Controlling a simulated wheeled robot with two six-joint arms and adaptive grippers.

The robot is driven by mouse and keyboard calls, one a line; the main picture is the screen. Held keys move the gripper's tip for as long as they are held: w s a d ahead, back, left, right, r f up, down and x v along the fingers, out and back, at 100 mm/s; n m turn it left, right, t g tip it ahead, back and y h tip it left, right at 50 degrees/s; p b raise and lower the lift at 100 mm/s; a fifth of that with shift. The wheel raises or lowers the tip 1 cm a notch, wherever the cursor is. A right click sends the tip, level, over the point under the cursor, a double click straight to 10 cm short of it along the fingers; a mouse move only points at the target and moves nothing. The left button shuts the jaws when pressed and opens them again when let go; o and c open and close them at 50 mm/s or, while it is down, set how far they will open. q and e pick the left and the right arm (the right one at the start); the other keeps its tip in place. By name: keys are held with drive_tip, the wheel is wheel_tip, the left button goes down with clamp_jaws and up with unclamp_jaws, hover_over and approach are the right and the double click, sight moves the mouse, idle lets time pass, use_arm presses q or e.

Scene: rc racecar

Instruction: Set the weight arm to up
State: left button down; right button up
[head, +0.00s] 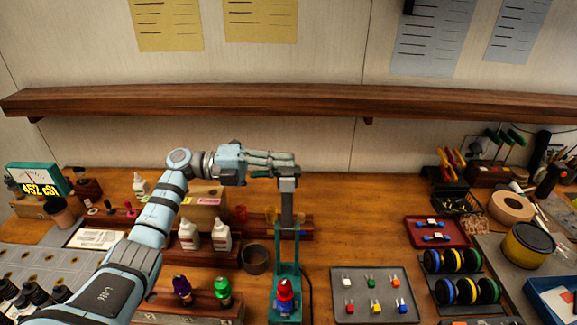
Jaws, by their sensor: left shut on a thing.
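A teal press-like stand (275,262) with a tall grey post (288,210) stands near the middle of the bench. My left gripper (291,160) reaches in from the left, level and pointing right, at the top of this post. Its fingers are shut on what seems to be the weight arm's upper end; the fingers hide the exact contact. My right gripper is out of view.
A red-topped part (285,290) sits at the stand's base. White bottles (222,236) stand left, beside a dark round cup (254,259). A grey tray (375,283) of small coloured parts and wheels (459,291) lie right. A wooden shelf (450,103) spans the wall behind.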

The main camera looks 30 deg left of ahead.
use_arm(q)
drive_tip(key=shift+f, duration=0.25)
drive_tip(key=c, duration=1.7)
unclamp_jaws()
drive_tip(key=shift+w+a, duration=0.1)
drive_tip(key=v, duration=1.2)
